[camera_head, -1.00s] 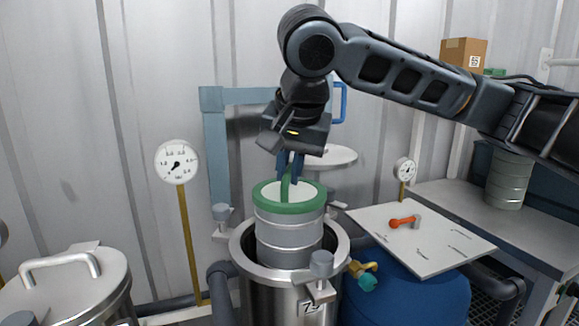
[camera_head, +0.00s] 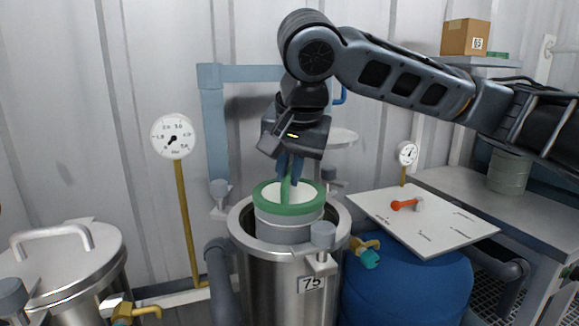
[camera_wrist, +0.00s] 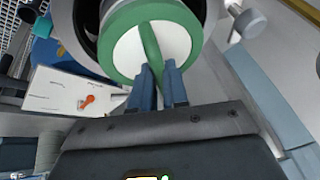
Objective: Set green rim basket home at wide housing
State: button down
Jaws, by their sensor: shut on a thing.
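The green rim basket (camera_head: 290,229) is a ribbed grey cylinder with a green rim and a green bar handle across its pale top. It sits partly down inside the open mouth of the wide steel housing (camera_head: 255,285), labelled 75, with its rim above the housing's edge. It looks upright. My gripper (camera_head: 290,172) is above it, shut on the green handle. In the wrist view the blue fingers of my gripper (camera_wrist: 158,85) pinch the handle of the basket (camera_wrist: 120,68). The basket's lower part is hidden in the housing.
Clamp knobs (camera_head: 322,236) stand around the housing's rim. A lidded vessel (camera_head: 80,260) is at the left, and a dial gauge (camera_head: 173,137) stands behind. At the right, a white board (camera_head: 440,235) with an orange-handled part (camera_head: 405,204) lies over a blue drum (camera_head: 400,295).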

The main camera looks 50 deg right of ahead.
aim_at(294, 202)
jog(key=shift+f+b, duration=3.1)
jog(key=shift+f, duration=2.25)
jog(key=c, duration=1.1)
grip_release()
jog(key=shift+o, duration=0.2)
jog(key=shift+p+v, duration=1.3)
jog(key=shift+v, duration=2.6)
